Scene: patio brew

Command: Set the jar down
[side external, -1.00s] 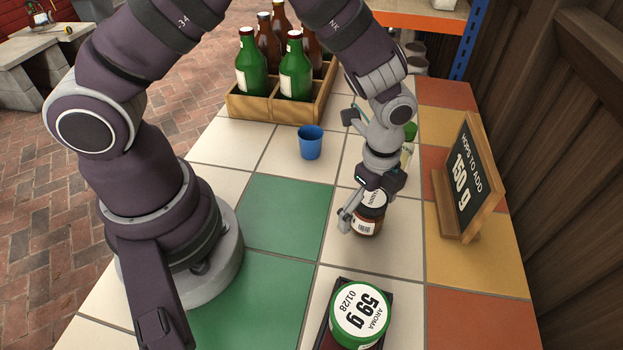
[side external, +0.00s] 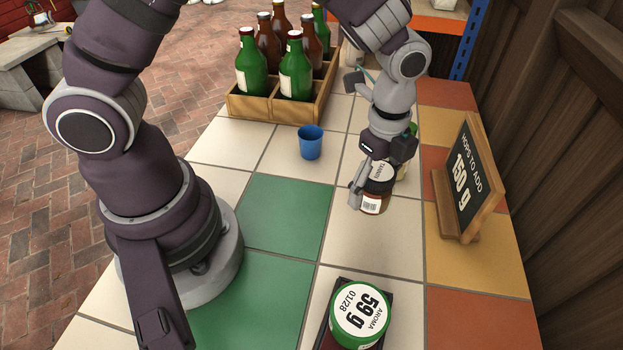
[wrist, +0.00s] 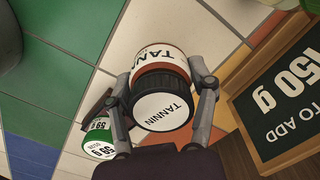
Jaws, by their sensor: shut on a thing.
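My gripper (side external: 374,180) is shut on the tannin jar (side external: 373,205), a brown jar with a black lid, white lid label and barcode label. In the wrist view, my two fingers (wrist: 163,104) grip the tannin jar (wrist: 158,56) from both sides around its lid, and the word TANNIN shows. In the side view the jar looks upright or nearly so over the pale tiles. I cannot tell whether its base touches the table or hangs just above it.
A green-labelled AROMA tin (side external: 361,315) marked 59 g sits on a dark stand (side external: 325,326) at the front. A HOPS TO ADD 150 g sign (side external: 465,180) stands at the right. A blue cup (side external: 310,143) and bottle crate (side external: 262,108) are behind. Pale tiles before the jar are clear.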

